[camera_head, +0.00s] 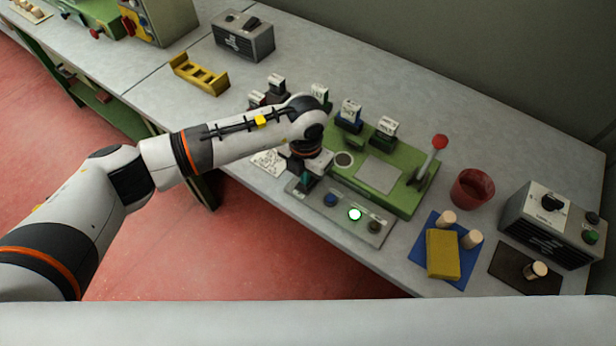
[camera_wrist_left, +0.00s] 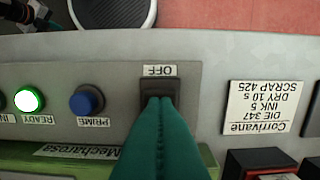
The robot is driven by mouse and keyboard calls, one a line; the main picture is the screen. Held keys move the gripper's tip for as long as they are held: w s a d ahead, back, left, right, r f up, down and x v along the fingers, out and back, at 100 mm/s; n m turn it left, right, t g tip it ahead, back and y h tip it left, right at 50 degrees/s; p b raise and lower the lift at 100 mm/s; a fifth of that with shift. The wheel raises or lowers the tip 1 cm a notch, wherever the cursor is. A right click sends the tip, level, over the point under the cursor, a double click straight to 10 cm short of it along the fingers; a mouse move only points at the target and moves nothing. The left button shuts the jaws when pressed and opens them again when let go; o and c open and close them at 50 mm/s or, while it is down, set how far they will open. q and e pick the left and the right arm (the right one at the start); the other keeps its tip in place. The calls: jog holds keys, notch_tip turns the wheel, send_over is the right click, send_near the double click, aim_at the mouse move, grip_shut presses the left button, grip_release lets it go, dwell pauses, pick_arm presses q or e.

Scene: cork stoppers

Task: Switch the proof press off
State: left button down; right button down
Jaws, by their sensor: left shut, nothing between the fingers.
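The proof press (camera_head: 376,174) is a green machine with a red-knobbed lever, on the grey bench. Its grey control strip (camera_head: 372,229) lies along the front. The strip carries a black switch (camera_wrist_left: 160,84) under a label reading OFF, a blue PRIME button (camera_wrist_left: 87,101) and a READY lamp (camera_wrist_left: 29,99) lit bright green. My left gripper (camera_wrist_left: 160,102) is shut and empty, with its teal fingertips at the switch. They hide part of it, and I cannot tell contact or which way the switch is set. In the head view the left gripper (camera_head: 306,179) is over the strip's left end.
A white card (camera_wrist_left: 268,108) lies beside the strip. Stamp-like blocks (camera_head: 349,114) stand behind the press. To the right are a red cup (camera_head: 472,189), a blue mat (camera_head: 426,253) with a yellow block and corks, and a grey control box (camera_head: 548,228). A yellow rack (camera_head: 199,75) stands farther left.

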pick_arm(q)
jog(key=shift+f, duration=0.3)
jog(key=shift+s, duration=0.1)
jog(key=shift+r+p, duration=0.3)
jog(key=shift+r, duration=0.55)
jog(key=shift+r+p, duration=1.35)
jog(key=shift+r, duration=1.35)
